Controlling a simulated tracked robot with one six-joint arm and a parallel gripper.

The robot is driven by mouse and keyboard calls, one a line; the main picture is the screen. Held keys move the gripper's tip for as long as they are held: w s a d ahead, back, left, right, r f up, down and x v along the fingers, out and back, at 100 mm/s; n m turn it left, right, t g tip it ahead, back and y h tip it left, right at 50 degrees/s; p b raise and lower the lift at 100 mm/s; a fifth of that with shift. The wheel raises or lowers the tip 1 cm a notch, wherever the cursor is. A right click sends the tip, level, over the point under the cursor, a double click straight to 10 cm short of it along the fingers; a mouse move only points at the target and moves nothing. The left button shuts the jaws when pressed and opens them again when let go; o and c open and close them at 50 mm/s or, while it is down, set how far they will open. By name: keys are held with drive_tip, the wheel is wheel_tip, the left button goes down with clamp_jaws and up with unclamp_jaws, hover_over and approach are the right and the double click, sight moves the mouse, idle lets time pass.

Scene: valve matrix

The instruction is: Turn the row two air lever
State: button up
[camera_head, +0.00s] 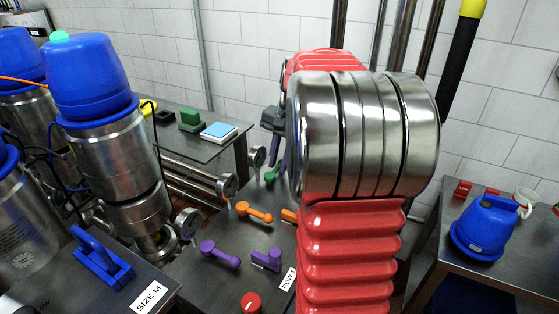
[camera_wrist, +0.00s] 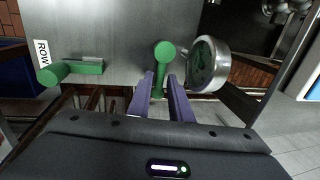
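In the wrist view, a green lever with a round knob (camera_wrist: 165,51) stands between the two fingers of my gripper (camera_wrist: 161,80). The fingers are apart, one on each side of the lever's arm; I cannot tell whether they touch it. A second green lever (camera_wrist: 75,70) lies to the left, by a label (camera_wrist: 41,55) reading "ROW", its number not legible. In the head view, my gripper (camera_head: 277,150) points down at the green lever (camera_head: 270,176), partly hidden by my arm. Nearer are orange levers (camera_head: 253,213) and purple levers (camera_head: 220,254).
A round gauge (camera_wrist: 208,64) stands right beside the green lever. More gauges (camera_head: 187,223) line the panel's left edge. Steel canisters with blue tops (camera_head: 92,80) stand at left. A blue object (camera_head: 485,228) and a mug (camera_head: 524,202) sit on the right table.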

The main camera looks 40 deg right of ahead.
drive_tip(key=shift+c, duration=0.6)
clamp_jaws()
